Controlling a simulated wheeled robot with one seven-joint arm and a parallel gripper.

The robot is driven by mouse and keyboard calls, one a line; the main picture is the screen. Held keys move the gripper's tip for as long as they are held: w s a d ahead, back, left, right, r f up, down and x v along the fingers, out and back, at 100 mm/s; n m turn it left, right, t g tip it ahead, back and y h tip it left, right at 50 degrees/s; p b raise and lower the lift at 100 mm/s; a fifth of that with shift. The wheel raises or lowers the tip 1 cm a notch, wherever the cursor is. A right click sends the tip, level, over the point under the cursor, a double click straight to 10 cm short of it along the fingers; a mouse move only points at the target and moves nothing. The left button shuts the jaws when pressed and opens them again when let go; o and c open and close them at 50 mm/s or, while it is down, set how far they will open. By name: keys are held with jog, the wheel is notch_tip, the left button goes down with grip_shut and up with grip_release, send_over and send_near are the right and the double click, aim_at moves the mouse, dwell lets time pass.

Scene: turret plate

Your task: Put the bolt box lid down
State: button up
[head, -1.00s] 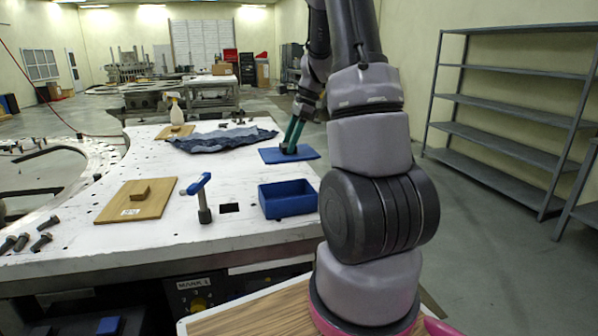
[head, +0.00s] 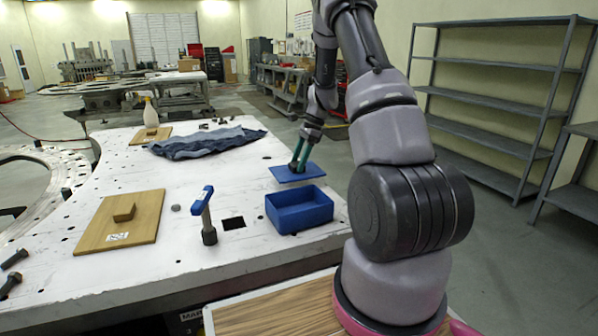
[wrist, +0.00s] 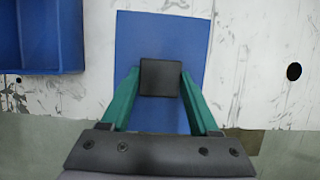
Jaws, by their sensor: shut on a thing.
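The blue bolt box lid (head: 284,176) is a flat plate at the table's right edge, just behind the open blue bolt box (head: 299,222) in the head view. My gripper (head: 298,164) is shut on the lid's black square knob, which shows between the green fingers in the wrist view (wrist: 160,78). The lid (wrist: 160,35) looks flat and reaches past the table edge there. I cannot tell whether it touches the table. The box (wrist: 45,40) is apart from it at the upper left.
A metal shelf (head: 500,85) stands at the right. Bare table lies left of the lid.

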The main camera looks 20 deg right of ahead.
jog(key=shift+f, duration=1.6)
jog(key=shift+f, duration=0.15)
jog(key=o, duration=1.5)
jog(key=shift+c, duration=0.2)
